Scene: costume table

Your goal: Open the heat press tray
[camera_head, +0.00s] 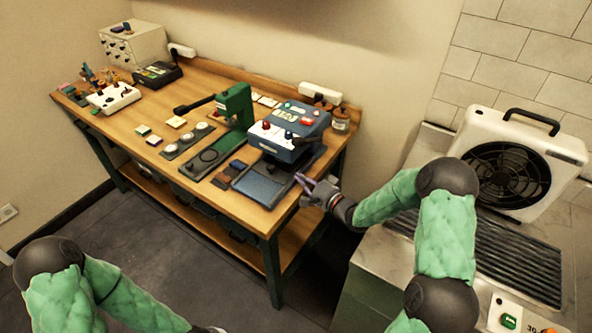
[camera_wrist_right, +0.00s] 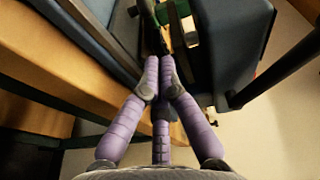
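The heat press (camera_head: 290,128) is a blue machine with a white front panel, at the right end of the wooden table. Its flat blue-grey tray (camera_head: 262,187) lies in front, out from under the upper body. My right gripper (camera_head: 300,178) is at the tray's right side, by the table's right end. In the right wrist view its purple fingers (camera_wrist_right: 160,65) are drawn together at the tips, just short of a dark narrow part. I cannot tell whether they hold anything. My left arm shows at the bottom left; its fingers are out of view.
A green press (camera_head: 234,104) stands left of the heat press. Small dark swatches (camera_head: 230,172) lie beside the tray. A white fan unit (camera_head: 515,160) stands on the counter at right. Jars (camera_head: 341,120) stand at the back corner. The floor in front is clear.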

